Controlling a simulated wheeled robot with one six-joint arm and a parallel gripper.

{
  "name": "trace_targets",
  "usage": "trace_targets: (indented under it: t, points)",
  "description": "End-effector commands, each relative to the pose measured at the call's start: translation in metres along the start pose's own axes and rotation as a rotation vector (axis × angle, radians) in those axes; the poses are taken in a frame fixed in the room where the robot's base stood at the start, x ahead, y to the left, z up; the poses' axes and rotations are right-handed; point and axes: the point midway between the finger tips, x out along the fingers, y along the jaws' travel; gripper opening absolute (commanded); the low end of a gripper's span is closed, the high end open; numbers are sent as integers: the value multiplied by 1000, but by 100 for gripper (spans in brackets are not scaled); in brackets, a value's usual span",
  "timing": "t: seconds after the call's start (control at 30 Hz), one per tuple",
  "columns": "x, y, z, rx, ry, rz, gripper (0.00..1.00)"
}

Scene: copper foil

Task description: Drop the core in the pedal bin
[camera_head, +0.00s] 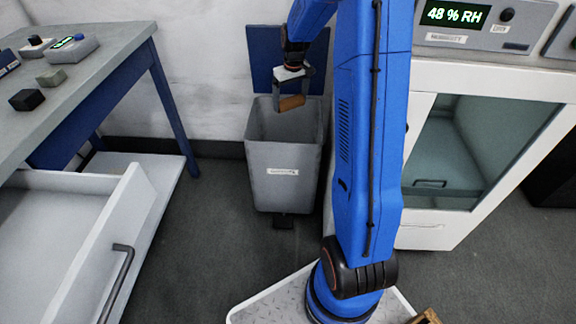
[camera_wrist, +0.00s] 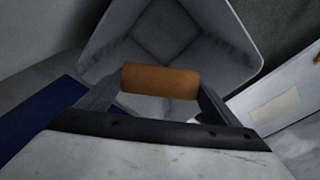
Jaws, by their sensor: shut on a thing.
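The core (camera_head: 291,103) is a short brown cylinder. My gripper (camera_head: 291,99) is shut on it and holds it over the open mouth of the pedal bin. In the wrist view the core (camera_wrist: 160,80) lies across between the two fingers of my gripper (camera_wrist: 158,84), with the bin's interior behind it. The pedal bin (camera_head: 284,182) is grey with a white label and a dark pedal at its foot. Its blue lid (camera_head: 263,58) stands upright against the wall. The bin's inside (camera_wrist: 165,35) looks empty where it shows.
A grey workbench (camera_head: 98,55) with small blocks and devices stands at the left. Below it a white drawer (camera_head: 130,225) is pulled open. A white cabinet (camera_head: 480,75) with a glass door and a humidity display stands at the right. The floor (camera_head: 215,235) before the bin is clear.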

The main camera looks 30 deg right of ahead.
Motion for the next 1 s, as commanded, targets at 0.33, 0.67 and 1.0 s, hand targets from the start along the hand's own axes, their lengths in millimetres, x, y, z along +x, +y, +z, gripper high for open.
trace_targets:
  t: [0.33, 0.67, 1.0]
  points:
    - [7, 0, 0, 0, 1, 0, 64]
    - [7, 0, 0, 0, 1, 0, 100]
    - [-20, 0, 0, 0, 3, 1, 100]
